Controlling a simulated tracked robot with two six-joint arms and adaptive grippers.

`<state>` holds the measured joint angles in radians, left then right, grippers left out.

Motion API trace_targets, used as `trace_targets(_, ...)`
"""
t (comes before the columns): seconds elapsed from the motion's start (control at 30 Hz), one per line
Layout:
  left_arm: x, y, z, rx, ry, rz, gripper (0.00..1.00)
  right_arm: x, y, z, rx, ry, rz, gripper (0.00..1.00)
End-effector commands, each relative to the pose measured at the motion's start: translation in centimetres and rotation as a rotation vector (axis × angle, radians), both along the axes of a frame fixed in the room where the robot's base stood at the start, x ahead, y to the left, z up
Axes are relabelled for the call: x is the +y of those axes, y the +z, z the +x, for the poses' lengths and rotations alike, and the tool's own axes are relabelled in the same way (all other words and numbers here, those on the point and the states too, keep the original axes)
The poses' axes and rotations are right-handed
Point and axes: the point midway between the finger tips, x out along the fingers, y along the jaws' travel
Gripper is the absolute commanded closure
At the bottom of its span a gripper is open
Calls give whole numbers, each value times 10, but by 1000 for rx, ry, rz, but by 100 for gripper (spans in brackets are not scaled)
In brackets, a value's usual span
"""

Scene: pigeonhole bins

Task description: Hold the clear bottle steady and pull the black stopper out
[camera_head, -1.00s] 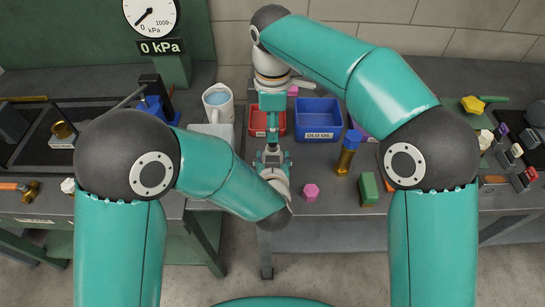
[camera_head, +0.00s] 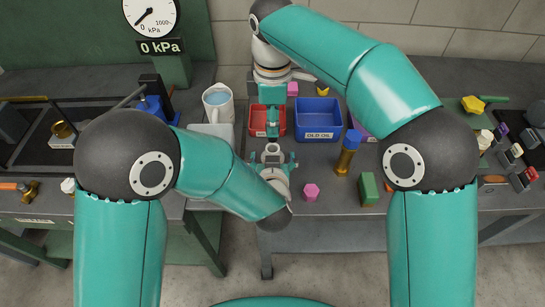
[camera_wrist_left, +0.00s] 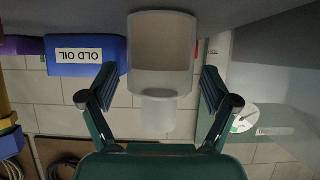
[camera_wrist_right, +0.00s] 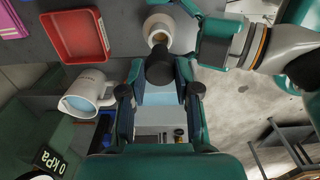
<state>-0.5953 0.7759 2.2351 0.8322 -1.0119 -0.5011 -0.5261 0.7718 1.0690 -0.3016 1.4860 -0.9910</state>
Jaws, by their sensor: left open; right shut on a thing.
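The clear bottle (camera_wrist_left: 160,55) stands upright on the bench, between the spread fingers of my left gripper (camera_wrist_left: 157,95). My left gripper is open, with gaps on both sides of the bottle. In the head view the bottle (camera_head: 272,150) shows as a pale ring between those fingers (camera_head: 272,160). My right gripper (camera_wrist_right: 158,95) is shut on the black stopper (camera_wrist_right: 160,68). In the right wrist view the bottle's open mouth (camera_wrist_right: 158,37) shows just beyond the stopper. In the head view my right gripper (camera_head: 272,130) is above and behind the bottle.
A red bin (camera_head: 258,121) and a blue "OLD OIL" bin (camera_head: 318,121) stand behind the bottle. A white mug (camera_head: 219,106) is at the left. A pink hexagonal piece (camera_head: 311,190), a blue-topped brass piece (camera_head: 347,157) and a green block (camera_head: 368,188) are at the right.

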Motion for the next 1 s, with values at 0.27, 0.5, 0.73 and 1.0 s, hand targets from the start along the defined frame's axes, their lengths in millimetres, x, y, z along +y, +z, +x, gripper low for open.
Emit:
trace_targets(0.27, -1, 6, -11, -1, -3, -1, 13, 0, 0, 0, 0, 0, 0, 100)
trace_targets(0.5, -1, 28, -48, -4, -5, -1, 13, 0, 0, 0, 0, 0, 0, 100)
trace_targets(0.73, -1, 48, -86, -2, -4, -1, 13, 0, 0, 0, 0, 0, 0, 100)
trace_targets(1.0, 0, 56, -105, 0, -1, 0, 13, 0, 0, 0, 0, 0, 0, 100)
